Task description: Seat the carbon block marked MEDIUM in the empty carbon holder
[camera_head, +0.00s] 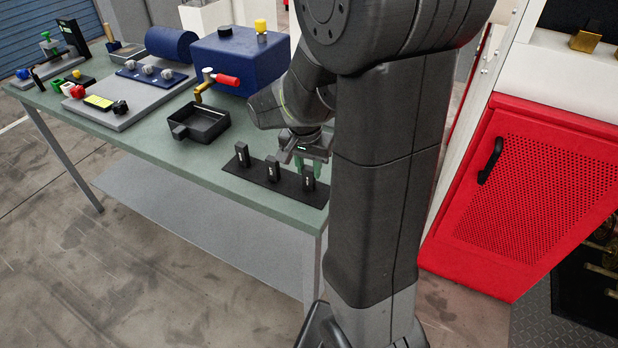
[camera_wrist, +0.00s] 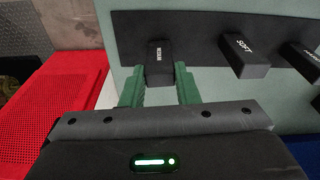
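The carbon block marked MEDIUM (camera_wrist: 159,55) is a black upright block at the left end of a dark strip (camera_wrist: 205,30) in the wrist view. In the head view a matching block (camera_head: 308,180) stands at the strip's near right end, by my gripper. My gripper (camera_wrist: 160,85) has green fingers on either side of the block; in the head view my gripper (camera_head: 307,164) is low over the strip. The fingers are parted, with a thin gap seemingly visible beside the block; contact is hard to judge. I cannot make out the empty carbon holder.
The block marked SOFT (camera_wrist: 242,57) and another block (camera_wrist: 303,62) share the strip. A black tray (camera_head: 200,123), a blue box with a tap (camera_head: 238,62) and a grey board (camera_head: 130,100) stand on the green table (camera_head: 150,134). A red perforated cabinet (camera_head: 530,195) is at right.

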